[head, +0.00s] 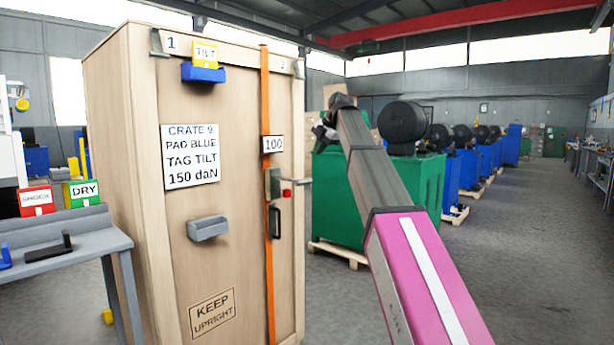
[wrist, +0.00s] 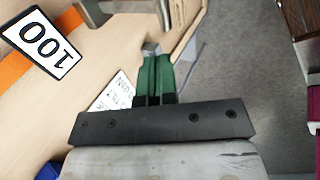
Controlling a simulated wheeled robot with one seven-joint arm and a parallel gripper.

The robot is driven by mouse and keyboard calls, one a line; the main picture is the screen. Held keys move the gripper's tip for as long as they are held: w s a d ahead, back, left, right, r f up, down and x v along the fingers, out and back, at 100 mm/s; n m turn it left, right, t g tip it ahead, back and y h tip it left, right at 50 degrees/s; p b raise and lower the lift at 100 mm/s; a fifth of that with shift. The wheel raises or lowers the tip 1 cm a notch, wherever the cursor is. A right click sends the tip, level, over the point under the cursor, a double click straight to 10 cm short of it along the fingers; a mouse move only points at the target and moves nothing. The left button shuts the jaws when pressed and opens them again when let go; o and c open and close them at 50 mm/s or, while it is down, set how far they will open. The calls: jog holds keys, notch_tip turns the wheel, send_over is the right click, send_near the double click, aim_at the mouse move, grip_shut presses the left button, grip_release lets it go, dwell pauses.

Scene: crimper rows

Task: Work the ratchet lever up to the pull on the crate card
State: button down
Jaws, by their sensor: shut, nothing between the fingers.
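The wooden crate (head: 240,250) bears a card (head: 190,155) reading CRATE 9, PAD BLUE, TAG TILT, 150 daN. An orange strap (head: 268,90) runs down its front, with a plate (head: 273,144) reading 100, upside down in the wrist view (wrist: 42,42). The ratchet (head: 274,183) sits on the strap below the plate; its grey lever (head: 299,181) sticks out to the right, near a red knob (head: 287,193). My gripper shows in the wrist view with its green fingers (wrist: 157,62) together and empty. In the head view its fingers cannot be made out behind my wrist, right of the crate.
A yellow TILT tag (head: 205,53) sits above a blue holder (head: 203,73) on the crate. A grey bin (head: 208,229) and a black handle (head: 274,222) are lower. A bench (head: 70,250) with SHOCK and DRY boxes stands left. Green machinery (head: 335,190) stands right, beside open floor.

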aim_at(306, 182)
jog(key=shift+s+d+r+h, duration=0.1)
jog(key=shift+d+r+h, duration=0.1)
jog(key=shift+r, duration=0.35)
jog(key=shift+s+d+r+h, duration=0.1)
jog(key=shift+r+h, duration=0.1)
jog(key=shift+r, duration=0.35)
jog(key=x, duration=1.4)
jog(key=shift+a, duration=0.1)
jog(key=shift+s+f+t+y, duration=0.2)
jog(key=shift+f+t+y, duration=0.15)
jog(key=shift+f, duration=0.45)
notch_tip(306, 182, down, 11)
jog(key=w+a+t+y, duration=0.2)
jog(key=y, duration=0.1)
jog(key=shift+f, duration=0.2)
jog(key=shift+a+f, duration=0.1)
jog(key=shift+f, duration=0.05)
